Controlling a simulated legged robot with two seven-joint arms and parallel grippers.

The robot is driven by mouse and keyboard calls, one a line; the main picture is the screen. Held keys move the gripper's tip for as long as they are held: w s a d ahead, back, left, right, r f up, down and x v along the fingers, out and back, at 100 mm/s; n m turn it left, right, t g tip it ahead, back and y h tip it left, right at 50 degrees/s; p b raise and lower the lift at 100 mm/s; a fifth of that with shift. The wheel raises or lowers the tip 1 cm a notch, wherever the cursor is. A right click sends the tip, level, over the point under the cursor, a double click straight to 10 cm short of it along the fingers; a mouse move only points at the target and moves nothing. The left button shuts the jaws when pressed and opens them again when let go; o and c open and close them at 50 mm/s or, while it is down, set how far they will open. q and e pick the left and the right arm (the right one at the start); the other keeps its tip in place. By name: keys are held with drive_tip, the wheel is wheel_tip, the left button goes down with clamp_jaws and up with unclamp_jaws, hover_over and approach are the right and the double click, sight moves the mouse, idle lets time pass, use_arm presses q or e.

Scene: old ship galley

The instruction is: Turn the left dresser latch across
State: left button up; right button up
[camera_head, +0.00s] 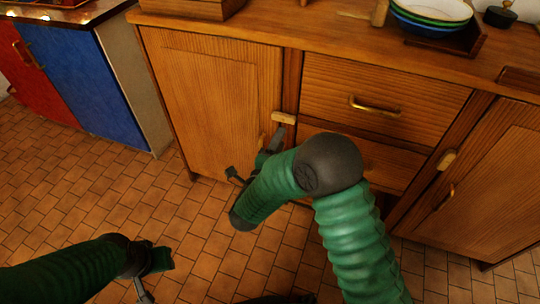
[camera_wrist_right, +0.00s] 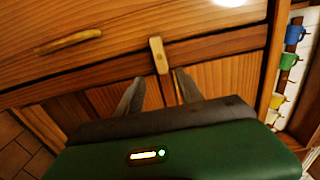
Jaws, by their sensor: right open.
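The wooden dresser (camera_head: 225,50) has a left door (camera_head: 205,100) with a small pale wooden latch (camera_head: 283,118) at its upper right edge. The latch lies roughly level in the head view, by the upright between door and drawers. In the right wrist view the latch (camera_wrist_right: 157,55) stands just beyond the fingertips, between their lines. My right gripper (camera_head: 269,147) is open and empty, just below the latch. Its fingers (camera_wrist_right: 158,80) show apart in the wrist view; contact cannot be told. My left gripper (camera_head: 152,275) is low at the left, over the floor, away from the dresser.
A drawer with a brass handle (camera_head: 375,107) lies right of the latch. Another latch (camera_head: 446,159) sits near the right door. Stacked bowls (camera_head: 432,14) stand on top. A blue cabinet (camera_head: 80,75) stands left. Hanging mugs (camera_wrist_right: 289,61) show in the wrist view. The tiled floor (camera_head: 90,180) is clear.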

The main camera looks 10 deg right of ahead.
drive_tip(key=p+v, duration=0.2)
drive_tip(key=v, duration=0.7)
drive_tip(key=shift+a, duration=0.1)
